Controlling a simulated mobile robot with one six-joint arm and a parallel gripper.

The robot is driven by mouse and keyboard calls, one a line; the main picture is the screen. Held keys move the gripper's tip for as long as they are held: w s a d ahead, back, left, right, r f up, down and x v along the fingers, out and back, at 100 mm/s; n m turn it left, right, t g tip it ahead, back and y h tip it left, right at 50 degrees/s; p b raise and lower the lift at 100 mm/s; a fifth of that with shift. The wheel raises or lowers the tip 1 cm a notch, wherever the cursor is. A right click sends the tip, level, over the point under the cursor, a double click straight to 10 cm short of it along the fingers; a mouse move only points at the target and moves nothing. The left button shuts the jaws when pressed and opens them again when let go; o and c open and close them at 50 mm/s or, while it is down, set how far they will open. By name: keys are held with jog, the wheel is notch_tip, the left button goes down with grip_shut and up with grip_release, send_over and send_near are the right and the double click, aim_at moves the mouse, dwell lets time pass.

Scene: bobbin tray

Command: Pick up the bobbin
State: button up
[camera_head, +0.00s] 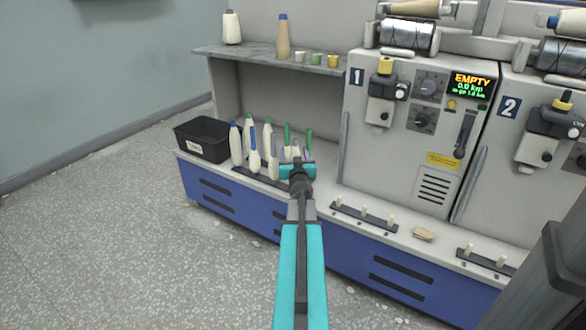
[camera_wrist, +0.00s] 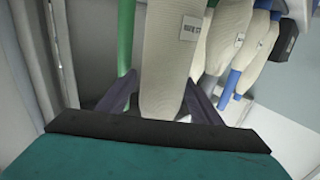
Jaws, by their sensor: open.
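Several cream bobbins (camera_head: 236,146) with blue or green tips stand upright in a group on the ledge at the left of the machine. In the wrist view a cream bobbin (camera_wrist: 172,45) with a small label lies between the two dark fingers of my gripper (camera_wrist: 160,90). The fingers are apart, one on each side of it; I cannot tell whether they touch it. In the head view my gripper (camera_head: 297,165) is at the right end of the group, and my wrist hides part of the bobbins there.
Neighbouring bobbins (camera_wrist: 223,45) stand close on the right in the wrist view, and a green tube (camera_wrist: 125,40) is close on the left. A black bin (camera_head: 203,140) stands left of the group. A shelf (camera_head: 270,57) with cones and cups is above. The machine (camera_head: 405,150) is at the right.

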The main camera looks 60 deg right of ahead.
jog(key=c, duration=1.2)
jog(key=shift+r, duration=0.15)
notch_tip(320, 180, up, 10)
jog(key=p, duration=0.7)
